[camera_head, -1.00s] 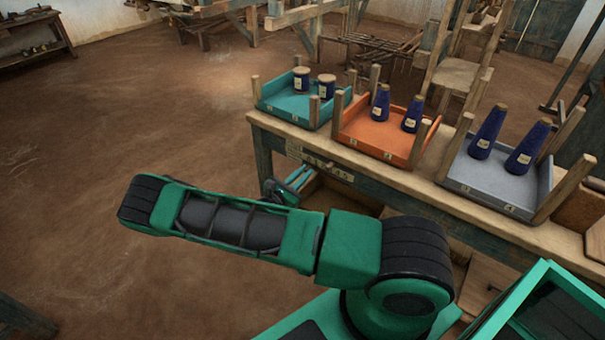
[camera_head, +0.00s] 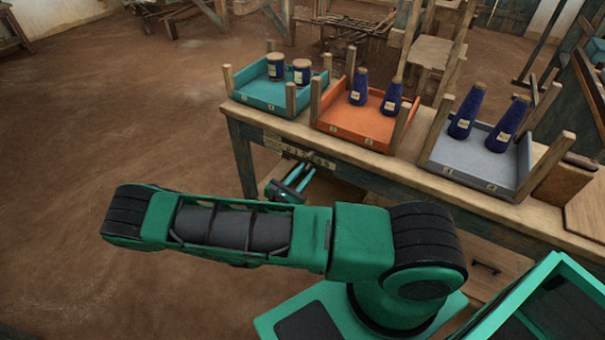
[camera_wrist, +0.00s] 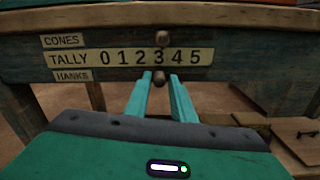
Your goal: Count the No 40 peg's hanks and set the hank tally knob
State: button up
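In the wrist view, a tally strip (camera_wrist: 84,59) on the bench front reads TALLY with 0 to 5, CONES above and HANKS below. The hank knob (camera_wrist: 159,78) sits below the strip, under about the 3. The cone knob (camera_wrist: 162,38) sits above it, also near the 3. My gripper (camera_wrist: 160,82) is open, its two fingers either side of the hank knob; whether they touch it I cannot tell. In the head view my gripper (camera_head: 291,182) is below the strip (camera_head: 298,153). The No 40 peg and its hanks are not in view.
On the bench stand a teal tray (camera_head: 262,97), an orange tray (camera_head: 350,126) and a grey tray (camera_head: 463,173), each with two blue yarn packages and corner posts. A wooden chair (camera_head: 431,52) stands behind. The floor at left is clear.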

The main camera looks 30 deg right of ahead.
jog(key=shift+o, duration=0.6)
jog(key=v, duration=1.1)
jog(key=shift+w+d, duration=0.1)
jog(key=shift+w, duration=0.05)
